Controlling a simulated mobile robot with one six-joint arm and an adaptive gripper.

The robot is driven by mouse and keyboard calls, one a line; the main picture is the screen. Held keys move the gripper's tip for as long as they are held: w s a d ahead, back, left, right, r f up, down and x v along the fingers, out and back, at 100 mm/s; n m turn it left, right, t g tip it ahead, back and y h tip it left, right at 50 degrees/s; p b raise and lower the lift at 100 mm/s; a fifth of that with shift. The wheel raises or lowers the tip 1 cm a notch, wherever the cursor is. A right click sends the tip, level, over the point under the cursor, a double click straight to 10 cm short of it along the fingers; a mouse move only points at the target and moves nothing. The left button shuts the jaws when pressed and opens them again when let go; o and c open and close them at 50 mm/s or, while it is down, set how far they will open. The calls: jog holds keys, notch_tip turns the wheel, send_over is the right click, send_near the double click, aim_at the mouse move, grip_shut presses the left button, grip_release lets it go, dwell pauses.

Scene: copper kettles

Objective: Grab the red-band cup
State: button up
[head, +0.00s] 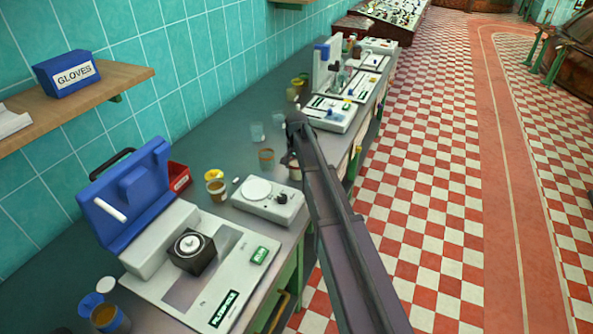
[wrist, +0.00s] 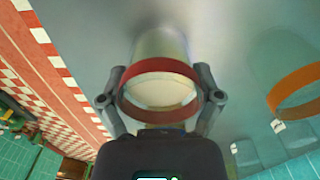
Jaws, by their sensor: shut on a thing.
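The red-band cup (wrist: 160,52) is a pale, cloudy cup with a red ring round its rim, in the middle of the wrist view. My gripper (wrist: 160,84) has one finger on each side of it, at the band, and is shut on it. In the head view a small part of the cup (head: 290,161) shows at the left edge of my dark arm, over the grey counter. My arm hides most of the cup and the fingers there. I cannot tell whether its base touches the counter.
An orange-band cup (wrist: 294,92) stands close beside the held cup; in the head view it is left of my arm (head: 266,158). Clear cups (head: 257,132) stand behind. A white scale (head: 268,201) is nearer, and a white instrument (head: 332,114) is farther along the counter.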

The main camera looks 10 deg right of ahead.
jog(key=shift+r, duration=0.15)
notch_tip(320, 180, up, 10)
jog(key=p, duration=1)
